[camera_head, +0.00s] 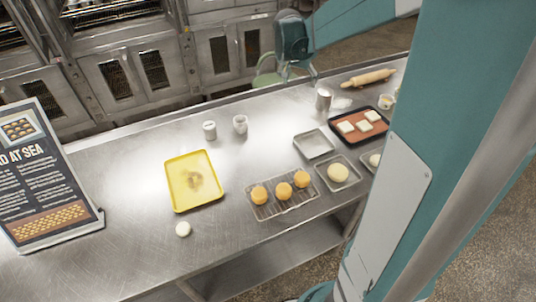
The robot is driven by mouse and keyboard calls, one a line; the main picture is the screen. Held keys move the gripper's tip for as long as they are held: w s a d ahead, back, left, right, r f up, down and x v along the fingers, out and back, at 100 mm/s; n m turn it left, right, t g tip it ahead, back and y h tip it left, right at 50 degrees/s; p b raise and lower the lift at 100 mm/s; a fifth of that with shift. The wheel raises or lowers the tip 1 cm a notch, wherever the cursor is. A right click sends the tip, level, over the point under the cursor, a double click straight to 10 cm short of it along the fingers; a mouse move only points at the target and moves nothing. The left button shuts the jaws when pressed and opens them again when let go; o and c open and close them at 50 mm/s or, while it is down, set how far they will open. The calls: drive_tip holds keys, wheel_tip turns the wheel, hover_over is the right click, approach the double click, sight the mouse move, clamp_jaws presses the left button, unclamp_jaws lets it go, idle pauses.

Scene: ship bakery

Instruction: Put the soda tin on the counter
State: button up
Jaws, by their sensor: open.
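Two small light containers stand upright on the steel counter (130,200): a lidded white tin (209,130) and a cup-like one (240,124) to its right. A shiny metal canister (323,100) stands farther right, near the far edge. I cannot read a label on any of them, so I cannot tell which is the soda tin. My gripper (299,74) is open, pointing down at the counter's far edge, beyond and left of the metal canister. Nothing shows between its fingers.
A yellow tray (177,203), a rack (262,211) with orange buns, metal trays and a tray with dough squares (336,137) occupy the middle and right. A rolling pin (369,78) lies far right. A sign (45,165) stands left.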

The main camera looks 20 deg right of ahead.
drive_tip(key=s+a+r+n+t+y, duration=0.1)
drive_tip(key=s+a+r+n+y, duration=0.2)
drive_tip(key=s+a, duration=0.8)
drive_tip(key=s+a+r+n+t, duration=0.2)
drive_tip(key=s+a+r+n, duration=0.15)
drive_tip(key=s+a, duration=0.8)
drive_tip(key=s+a+f+n+y, duration=0.1)
drive_tip(key=s+a+n, duration=0.1)
drive_tip(key=s, duration=0.3)
drive_tip(key=s+a+f+n, duration=0.2)
drive_tip(key=s+a, duration=0.2)
drive_tip(key=s, duration=0.1)
drive_tip(key=shift+a+f+t+y, duration=0.2)
drive_tip(key=shift+f+t+y, duration=0.1)
drive_tip(key=shift+y, duration=0.1)
